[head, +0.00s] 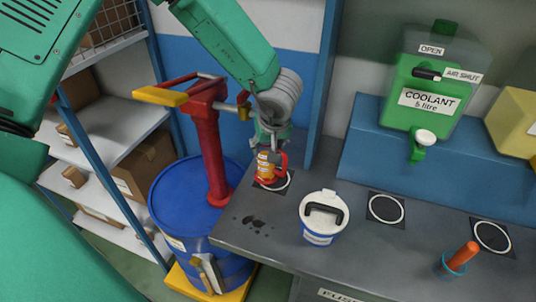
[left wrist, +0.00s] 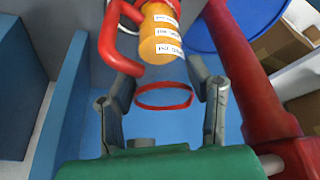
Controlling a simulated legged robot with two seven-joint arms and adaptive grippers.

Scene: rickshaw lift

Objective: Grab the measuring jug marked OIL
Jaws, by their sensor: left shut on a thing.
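The measuring jug (head: 265,166) has orange contents, small white labels and a red handle. It is upright over a ringed black pad at the left end of the grey bench. My left gripper (head: 271,145) comes down on it from above and is shut on its upper part. In the left wrist view the jug (left wrist: 161,38) shows its orange part, red handle and red ring, with the fingers (left wrist: 166,98) on either side. The label lettering is too small to read. I cannot tell whether its base touches the pad. My right gripper is out of view.
A red hand pump (head: 213,150) on a blue drum (head: 172,195) stands close left. A green coolant container (head: 430,98) stands behind.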

